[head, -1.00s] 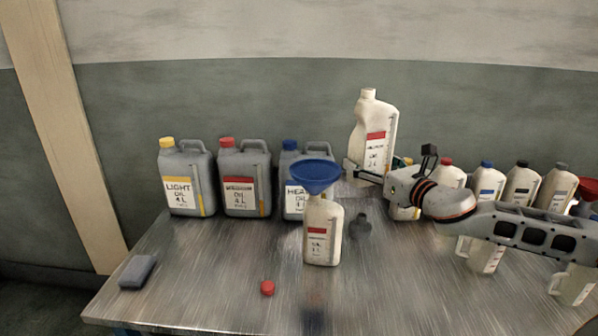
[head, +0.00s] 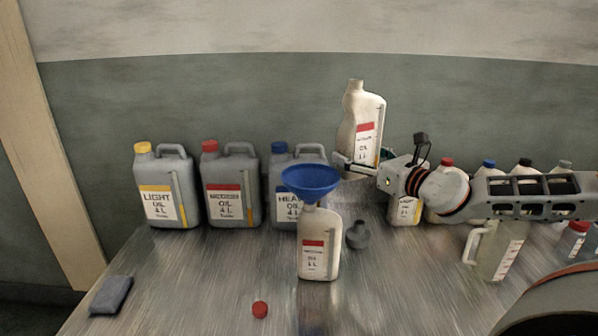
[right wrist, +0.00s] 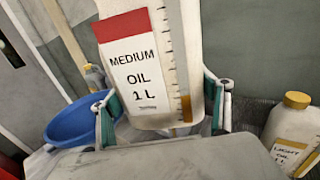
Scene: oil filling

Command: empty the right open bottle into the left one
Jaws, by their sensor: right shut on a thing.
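My right gripper (head: 358,166) is shut around the lower part of a white open bottle (head: 354,139) with a red-topped label. The bottle is up in the air, nearly upright, to the upper right of the blue funnel. In the right wrist view its label reads MEDIUM OIL 1 L (right wrist: 142,75), between my fingers (right wrist: 165,112). The blue funnel (head: 310,181) sits in the mouth of the left bottle (head: 319,256), a white bottle with a red-topped label standing on the table. The funnel also shows in the right wrist view (right wrist: 72,122). My left gripper is out of view.
Grey canisters with yellow (head: 170,190), red (head: 232,188) and blue (head: 281,190) caps stand behind at the left. A small dark grey funnel-like piece (head: 357,237) stands beside the left bottle. A red cap (head: 260,309) and grey sponge (head: 111,295) lie in front. Several bottles and jugs (head: 499,250) stand right.

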